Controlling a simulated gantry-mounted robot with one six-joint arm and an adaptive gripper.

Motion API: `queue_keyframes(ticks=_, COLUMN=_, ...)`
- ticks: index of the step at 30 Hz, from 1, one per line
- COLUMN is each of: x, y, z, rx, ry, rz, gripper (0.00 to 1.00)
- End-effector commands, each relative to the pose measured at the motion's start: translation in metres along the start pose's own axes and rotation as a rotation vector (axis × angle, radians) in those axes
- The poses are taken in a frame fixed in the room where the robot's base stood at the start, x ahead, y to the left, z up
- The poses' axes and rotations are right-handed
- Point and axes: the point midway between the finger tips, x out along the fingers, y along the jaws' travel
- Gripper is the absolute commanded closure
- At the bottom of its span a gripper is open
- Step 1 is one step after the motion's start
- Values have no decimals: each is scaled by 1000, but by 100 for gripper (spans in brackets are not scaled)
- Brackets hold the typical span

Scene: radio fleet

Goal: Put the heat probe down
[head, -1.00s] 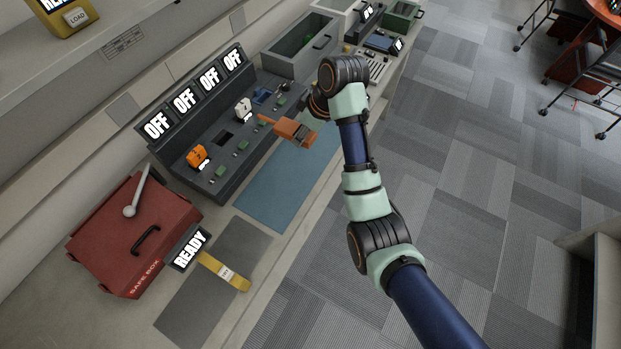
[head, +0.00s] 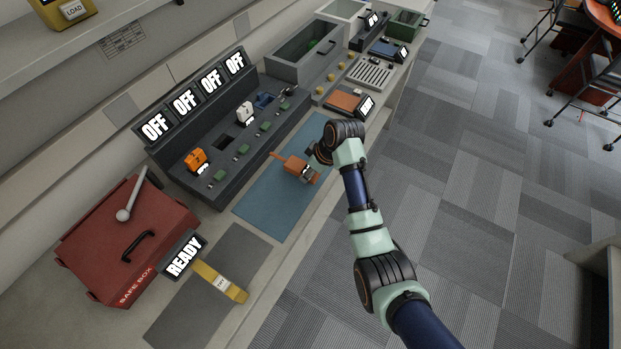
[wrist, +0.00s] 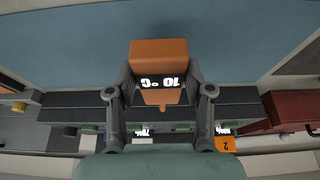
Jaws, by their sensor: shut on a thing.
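The heat probe (head: 291,164) is an orange tool with a thin orange tip pointing left toward the switch console. My gripper (head: 308,174) is shut on it and holds it over the blue mat (head: 266,206). I cannot tell whether the probe touches the mat. In the wrist view, the probe (wrist: 159,52) sits between the two fingers of my gripper (wrist: 158,90), and its dark display reads 10 °C. The blue mat (wrist: 70,50) fills much of that view behind it.
The switch console (head: 225,150) with several OFF displays stands along the mat's left. A red safe box (head: 95,240) and a READY sign (head: 184,257) are at lower left, beside a yellow tagged item (head: 222,282) on a grey mat. The lower blue mat is clear.

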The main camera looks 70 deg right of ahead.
Motion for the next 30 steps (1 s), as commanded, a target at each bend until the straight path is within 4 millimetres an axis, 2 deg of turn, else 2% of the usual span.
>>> queue_keyframes(ticks=8, x=38, y=0, z=16, rx=0, ry=-1, rz=-1, gripper=86)
queue_keyframes(ticks=18, x=41, y=0, z=17, rx=0, ry=0, rz=-1, gripper=86)
queue_keyframes(ticks=19, x=41, y=0, z=17, rx=0, ry=0, rz=-1, gripper=47)
queue_keyframes(ticks=21, x=41, y=0, z=17, rx=0, ry=0, rz=0, gripper=35)
queue_keyframes(ticks=23, x=41, y=0, z=17, rx=0, ry=0, rz=-1, gripper=25)
queue_keyframes(ticks=24, x=41, y=0, z=17, rx=0, ry=0, rz=-1, gripper=24)
queue_keyframes(ticks=30, x=41, y=0, z=17, rx=0, ry=-1, rz=-1, gripper=24)
